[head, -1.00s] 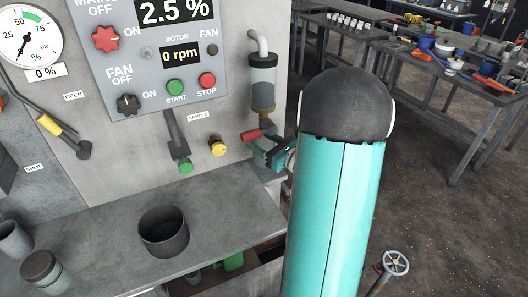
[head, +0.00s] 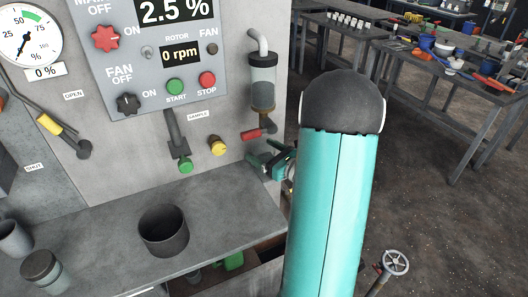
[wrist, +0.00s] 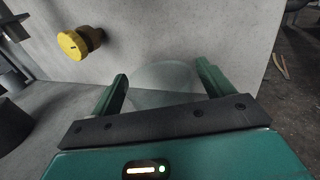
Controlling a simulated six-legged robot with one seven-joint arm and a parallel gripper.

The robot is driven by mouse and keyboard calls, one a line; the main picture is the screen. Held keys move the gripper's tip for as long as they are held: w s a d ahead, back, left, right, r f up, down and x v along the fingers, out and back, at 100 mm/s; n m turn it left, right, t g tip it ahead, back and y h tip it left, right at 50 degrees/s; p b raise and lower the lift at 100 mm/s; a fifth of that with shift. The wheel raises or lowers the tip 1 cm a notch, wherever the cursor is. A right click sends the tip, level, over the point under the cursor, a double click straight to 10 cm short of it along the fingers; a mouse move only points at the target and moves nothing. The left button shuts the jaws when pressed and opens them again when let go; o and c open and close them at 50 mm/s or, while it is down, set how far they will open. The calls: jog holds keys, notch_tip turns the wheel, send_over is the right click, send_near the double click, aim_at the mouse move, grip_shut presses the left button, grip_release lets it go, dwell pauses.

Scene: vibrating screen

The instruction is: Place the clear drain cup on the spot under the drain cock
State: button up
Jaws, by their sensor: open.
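The clear drain cup (wrist: 165,76) shows faintly in the wrist view, between the two green fingers of my gripper (wrist: 161,84). Its outline is very pale, and I cannot tell whether the fingers touch it. My gripper is open. In the head view my gripper (head: 264,165) is by the right end of the grey shelf, just below the drain cock (head: 267,125) with its red handle (head: 251,134). The cock hangs under a clear bowl on the panel. I cannot make out the cup in the head view, and the spot under the cock is not clearly visible.
A dark round pot (head: 164,231) stands on the grey shelf (head: 105,240), with a lidded jar (head: 40,270) to its left. A yellow knob (head: 217,146) sticks out of the panel left of the cock. The shelf between pot and gripper is clear.

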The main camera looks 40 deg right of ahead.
jog(key=shift+s+r, duration=0.1)
jog(key=shift+r, duration=0.05)
jog(key=s+d, duration=0.1)
jog(key=s, duration=1.1)
jog(key=w+a+r+n+g+y, duration=0.15)
jog(key=a+n+g+y, duration=0.35)
jog(key=a+n, duration=0.6)
jog(key=a+r+n+g+y, duration=0.3)
jog(key=a+n+g, duration=0.35)
jog(key=a, duration=0.85)
jog(key=s+a+r+n+h, duration=0.6)
jog(key=n+h, duration=0.3)
jog(key=n, duration=0.8)
jog(key=shift+r+g+h, duration=0.3)
jog(key=shift+g+h, duration=0.1)
jog(key=shift+g, duration=0.05)
